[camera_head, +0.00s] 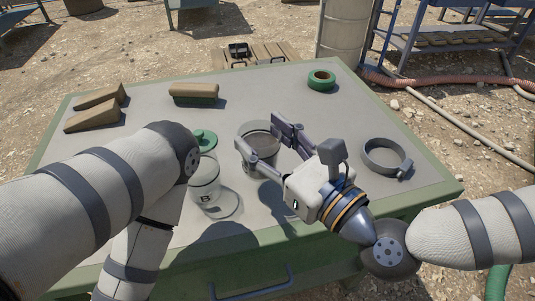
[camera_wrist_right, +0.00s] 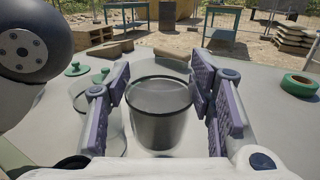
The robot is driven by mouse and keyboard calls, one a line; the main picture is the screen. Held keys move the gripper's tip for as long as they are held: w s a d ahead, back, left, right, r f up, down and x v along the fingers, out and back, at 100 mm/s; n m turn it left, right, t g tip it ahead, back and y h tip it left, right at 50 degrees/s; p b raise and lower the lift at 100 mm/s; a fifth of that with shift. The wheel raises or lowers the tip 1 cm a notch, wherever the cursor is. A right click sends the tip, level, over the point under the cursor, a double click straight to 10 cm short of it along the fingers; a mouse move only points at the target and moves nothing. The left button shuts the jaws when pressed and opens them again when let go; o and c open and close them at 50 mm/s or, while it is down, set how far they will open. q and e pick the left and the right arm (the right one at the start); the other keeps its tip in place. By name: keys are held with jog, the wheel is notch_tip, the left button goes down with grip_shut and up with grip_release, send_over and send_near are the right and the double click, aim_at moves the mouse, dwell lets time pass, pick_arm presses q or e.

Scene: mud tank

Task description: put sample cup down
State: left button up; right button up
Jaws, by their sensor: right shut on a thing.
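The sample cup (camera_head: 259,148), clear with a dark rim and grey-brown contents, is upright between the fingers of my right gripper (camera_head: 268,143) over the table's middle. It also shows between the finger pads in the right wrist view (camera_wrist_right: 160,110). My right gripper is shut on it. I cannot tell whether its base touches the table. A second clear cup marked B (camera_head: 205,187) stands to its left, with a green lid (camera_head: 204,140) behind it. My left arm reaches in from the left, but its gripper is out of view.
The green-edged grey table (camera_head: 330,205) carries two tan wedges (camera_head: 95,108), a brush (camera_head: 194,93), a green tape roll (camera_head: 321,80) and a grey ring clamp (camera_head: 386,157). The back middle of the tabletop is clear. My left arm is close to the marked cup.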

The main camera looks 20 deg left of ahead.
aim_at(274, 161)
jog(key=shift+w+f, duration=0.3)
jog(key=shift+f, duration=0.1)
jog(key=shift+c, duration=0.2)
jog(key=f, duration=0.3)
jog(key=shift+w+f, duration=0.2)
jog(key=shift+w, duration=0.05)
jog(key=shift+f+b, duration=0.3)
jog(key=shift+b, duration=0.15)
jog(key=o, duration=1.1)
jog(key=shift+r, duration=0.1)
jog(key=shift+o, duration=0.2)
